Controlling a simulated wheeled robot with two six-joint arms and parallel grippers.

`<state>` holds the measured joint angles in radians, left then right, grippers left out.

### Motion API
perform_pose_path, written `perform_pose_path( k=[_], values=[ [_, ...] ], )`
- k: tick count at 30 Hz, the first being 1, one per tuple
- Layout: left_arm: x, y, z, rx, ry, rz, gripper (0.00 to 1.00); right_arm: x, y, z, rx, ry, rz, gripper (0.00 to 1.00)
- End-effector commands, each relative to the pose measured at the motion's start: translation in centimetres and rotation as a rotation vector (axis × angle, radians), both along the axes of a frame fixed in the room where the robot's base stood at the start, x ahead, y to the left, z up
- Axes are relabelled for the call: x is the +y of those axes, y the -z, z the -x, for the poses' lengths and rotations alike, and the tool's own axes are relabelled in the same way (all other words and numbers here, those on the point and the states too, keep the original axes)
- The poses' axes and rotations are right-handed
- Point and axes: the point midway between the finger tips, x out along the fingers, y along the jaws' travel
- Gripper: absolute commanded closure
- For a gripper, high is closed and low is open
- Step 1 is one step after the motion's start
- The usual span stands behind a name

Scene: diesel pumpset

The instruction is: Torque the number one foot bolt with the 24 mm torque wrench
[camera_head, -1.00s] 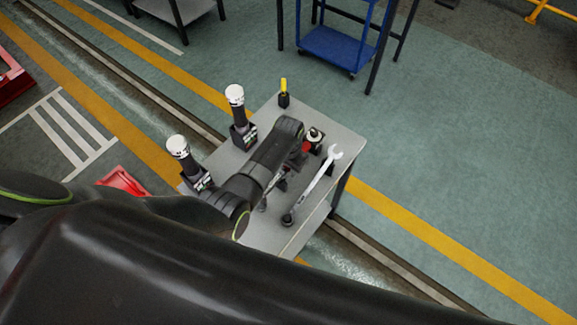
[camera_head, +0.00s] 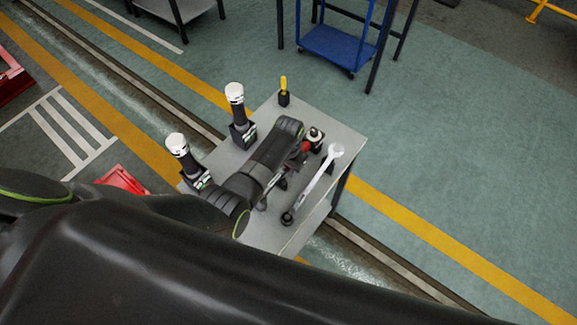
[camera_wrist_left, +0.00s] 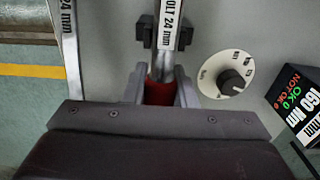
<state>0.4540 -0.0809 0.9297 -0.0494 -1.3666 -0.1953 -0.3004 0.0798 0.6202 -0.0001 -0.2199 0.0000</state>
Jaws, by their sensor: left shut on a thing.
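In the left wrist view the left gripper (camera_wrist_left: 160,92) is shut on the red handle of the torque wrench (camera_wrist_left: 160,93). Its shaft carries a label ending in "24 mm" and runs through a black cradle (camera_wrist_left: 146,30). In the head view the torque wrench's red grip (camera_head: 304,147) shows beside my arm. The bolt and my right gripper are not in view.
A silver wrench (camera_head: 318,183), marked 24 mm in the wrist view (camera_wrist_left: 71,45), lies alongside. A white dial (camera_wrist_left: 226,78) and a 160 Nm display box (camera_wrist_left: 300,105) are at right. Two white-capped tools (camera_head: 235,93) (camera_head: 177,145) and a yellow-handled tool (camera_head: 284,84) stand on the table (camera_head: 345,135).

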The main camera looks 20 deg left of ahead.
Motion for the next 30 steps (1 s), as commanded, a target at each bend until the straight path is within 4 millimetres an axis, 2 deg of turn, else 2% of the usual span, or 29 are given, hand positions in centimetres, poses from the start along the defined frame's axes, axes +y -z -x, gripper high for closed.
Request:
perform_pose_path(
  k=[19, 20, 21, 25, 30],
  values=[
    [0.0, 1.1, -0.1, -0.003, 0.0, 0.0, 1.0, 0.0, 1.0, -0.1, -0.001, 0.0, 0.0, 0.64],
    [0.0, 1.1, -0.1, -0.003, 0.0, 0.0, 0.74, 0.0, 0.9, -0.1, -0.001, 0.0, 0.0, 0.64],
    [0.0, 1.1, -0.1, -0.003, 0.0, 0.0, 0.69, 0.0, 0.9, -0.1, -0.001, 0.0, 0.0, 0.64],
    [0.0, 1.1, -0.1, -0.002, 0.0, 0.0, 0.52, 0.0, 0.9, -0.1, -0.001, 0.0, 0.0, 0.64],
    [0.0, 1.2, 0.0, -0.001, 0.0, 0.0, 0.5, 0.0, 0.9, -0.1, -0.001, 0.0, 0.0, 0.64]
  ],
)
